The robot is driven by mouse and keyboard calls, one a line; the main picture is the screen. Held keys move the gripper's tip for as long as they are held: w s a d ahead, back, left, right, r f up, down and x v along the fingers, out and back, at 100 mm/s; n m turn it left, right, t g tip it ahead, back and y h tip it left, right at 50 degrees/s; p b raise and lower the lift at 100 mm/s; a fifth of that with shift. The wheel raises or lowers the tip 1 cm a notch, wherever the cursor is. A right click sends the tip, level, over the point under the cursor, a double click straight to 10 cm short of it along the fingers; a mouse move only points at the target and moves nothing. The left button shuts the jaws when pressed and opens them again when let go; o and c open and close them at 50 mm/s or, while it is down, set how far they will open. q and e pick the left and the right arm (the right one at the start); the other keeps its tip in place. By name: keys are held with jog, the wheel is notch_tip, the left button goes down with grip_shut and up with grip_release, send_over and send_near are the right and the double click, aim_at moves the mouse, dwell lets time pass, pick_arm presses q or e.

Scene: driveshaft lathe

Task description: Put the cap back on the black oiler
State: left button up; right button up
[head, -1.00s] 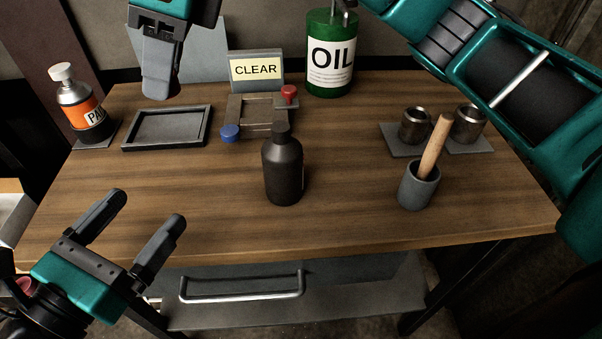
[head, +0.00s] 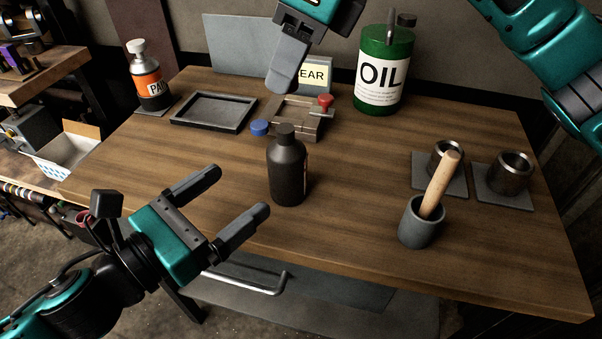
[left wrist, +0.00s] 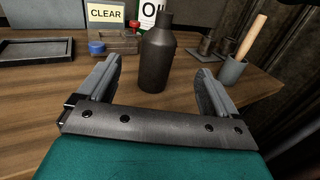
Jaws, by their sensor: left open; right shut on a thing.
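The black oiler (head: 287,172) stands upright on the wooden table, a dark bottle with a narrow neck. Whether its top is bare is too dark to tell. My left gripper (head: 243,190) is open and empty, just left of the oiler with its fingers pointing towards it. In the left wrist view the oiler (left wrist: 156,58) stands upright beyond and between the open fingers. My right gripper (head: 280,84) is at the top centre, pointing down above the back of the table. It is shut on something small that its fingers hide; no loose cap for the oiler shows.
A tray (head: 214,111), an orange-labelled bottle (head: 148,82) and a green oil can (head: 384,68) stand at the back. A grey cup (head: 421,226) with a wooden handle stands right.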

aim_at(288, 152)
jog(key=shift+a, duration=0.1)
pick_arm(q)
jog(key=shift+w, duration=0.15)
jog(key=shift+w+d, duration=0.4)
jog(key=shift+w, duration=0.05)
jog(key=x, duration=1)
jog(key=shift+w+d, duration=0.15)
jog(key=shift+d, duration=0.1)
jog(key=shift+c, duration=0.4)
jog(key=c, duration=1.4)
jog(key=shift+c, duration=0.2)
pick_arm(e)
jog(key=shift+f, duration=2.5)
